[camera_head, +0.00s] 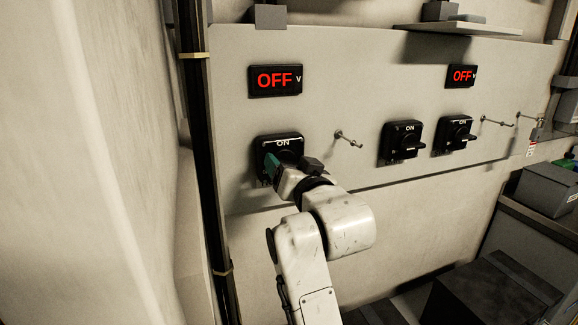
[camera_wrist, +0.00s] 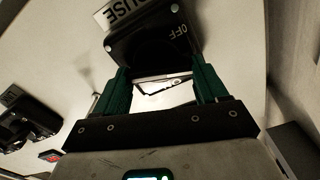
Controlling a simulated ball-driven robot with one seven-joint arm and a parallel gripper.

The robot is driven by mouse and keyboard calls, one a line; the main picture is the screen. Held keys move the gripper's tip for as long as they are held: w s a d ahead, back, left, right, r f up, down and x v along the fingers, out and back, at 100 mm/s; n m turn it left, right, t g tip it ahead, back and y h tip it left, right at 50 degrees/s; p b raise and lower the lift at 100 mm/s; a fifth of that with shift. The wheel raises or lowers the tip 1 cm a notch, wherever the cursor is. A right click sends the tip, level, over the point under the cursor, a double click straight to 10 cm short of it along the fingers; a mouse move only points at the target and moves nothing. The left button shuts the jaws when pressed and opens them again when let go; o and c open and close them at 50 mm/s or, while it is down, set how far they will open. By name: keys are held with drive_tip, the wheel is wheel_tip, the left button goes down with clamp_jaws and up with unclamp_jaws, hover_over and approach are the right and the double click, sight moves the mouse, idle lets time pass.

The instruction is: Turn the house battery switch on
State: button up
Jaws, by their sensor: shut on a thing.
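The house battery switch (camera_head: 283,139) is the leftmost black switch on the pale panel, with "ON" at its top. A display (camera_head: 275,80) above it reads red "OFF". In the wrist view the switch body (camera_wrist: 148,48) shows "OFF" at one corner, beside a partly cut label ending in "USE". My gripper (camera_head: 272,166) is at the front of this switch. Its two green fingers also show in the wrist view (camera_wrist: 163,78), on either side of the switch's front, shut on its knob. The knob and its exact angle are mostly hidden by my gripper.
Two more black switches (camera_head: 403,141) (camera_head: 455,134) sit to the right, with a second red "OFF" display (camera_head: 461,76) above. A metal peg (camera_head: 348,139) sticks out between the switches. A dark vertical post (camera_head: 196,120) stands close at left. Grey boxes (camera_head: 547,188) are at far right.

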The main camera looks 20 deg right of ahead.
drive_tip(key=shift+d+f+m+b, duration=0.15)
drive_tip(key=shift+m+b, duration=0.15)
drive_tip(key=shift+m, duration=3.3)
drive_tip(key=shift+d+f+m+b, duration=0.15)
drive_tip(key=shift+m+b, duration=0.15)
drive_tip(key=shift+m, duration=3.3)
drive_tip(key=shift+r, duration=0.1)
drive_tip(key=o, duration=1.1)
drive_tip(key=shift+c, duration=0.2)
